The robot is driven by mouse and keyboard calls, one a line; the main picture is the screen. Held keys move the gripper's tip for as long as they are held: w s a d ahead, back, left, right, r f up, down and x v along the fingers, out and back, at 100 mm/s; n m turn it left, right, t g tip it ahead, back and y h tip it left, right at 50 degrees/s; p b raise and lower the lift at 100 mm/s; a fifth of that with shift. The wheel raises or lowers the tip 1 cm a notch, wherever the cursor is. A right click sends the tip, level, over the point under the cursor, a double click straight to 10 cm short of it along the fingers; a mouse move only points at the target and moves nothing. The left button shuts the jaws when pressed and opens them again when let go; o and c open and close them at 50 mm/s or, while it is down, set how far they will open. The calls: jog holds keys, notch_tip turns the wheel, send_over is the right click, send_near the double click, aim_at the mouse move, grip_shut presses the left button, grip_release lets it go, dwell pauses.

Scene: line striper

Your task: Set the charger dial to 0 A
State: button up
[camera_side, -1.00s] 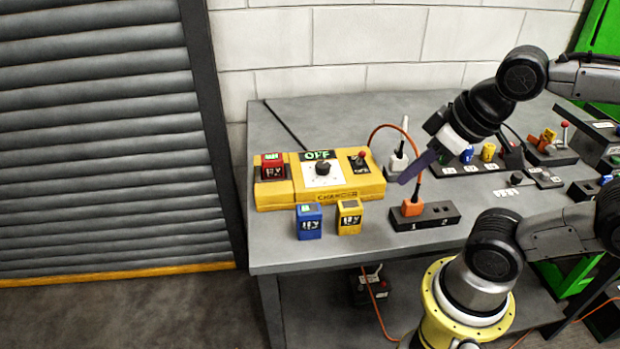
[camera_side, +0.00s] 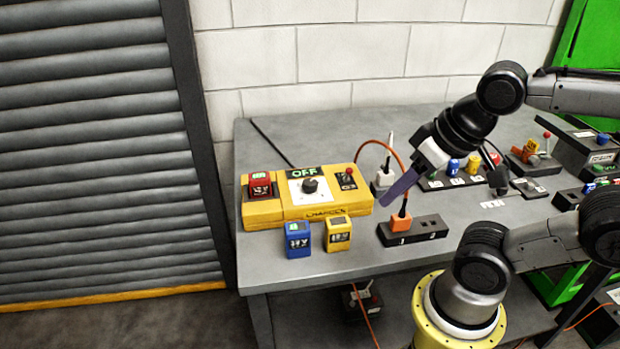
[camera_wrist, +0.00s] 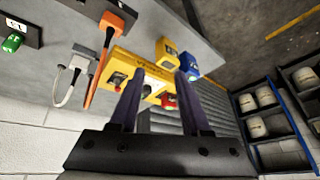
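The yellow charger (camera_side: 322,212) sits on the grey bench. Its dial (camera_side: 310,186) is a round black knob on a white plate, below a display (camera_side: 303,172) reading OFF in green. The dial's exact pointer angle is too small to read. My gripper (camera_side: 384,204) is up and to the right of the charger, fingers slanting down-left, touching nothing visible. In the wrist view my gripper (camera_wrist: 158,74) is open and empty, with the charger (camera_wrist: 130,62) seen beyond and between the purple fingers. The left finger partly hides the charger's face there.
A red battery (camera_side: 262,186) sits in the charger's left bay; a red-knobbed lever (camera_side: 348,175) is at its right. Blue (camera_side: 297,240) and yellow (camera_side: 339,236) batteries stand in front. An orange plug (camera_side: 400,222) in a black power strip (camera_side: 428,231) and its cord stand close to my gripper.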

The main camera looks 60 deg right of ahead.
jog(key=o, duration=0.3)
jog(key=w+r+m, duration=0.1)
jog(key=m, duration=0.2)
jog(key=r+m, duration=0.2)
jog(key=m, duration=0.1)
jog(key=w+r+m, duration=0.1)
jog(key=r+m, duration=0.1)
jog(key=m, duration=0.1)
jog(key=shift+w+d+g, duration=0.1)
jog(key=shift+w+g, duration=0.2)
jog(key=w+d+r+m+g, duration=0.15)
jog(key=w+r+m, duration=0.25)
jog(key=w+m, duration=0.45)
jog(key=m+g, duration=0.3)
jog(key=m, duration=0.4)
send_over(310, 182)
notch_tip(310, 182, down, 5)
notch_tip(310, 182, down, 14)
jog(key=shift+d+f, duration=0.1)
grip_shut()
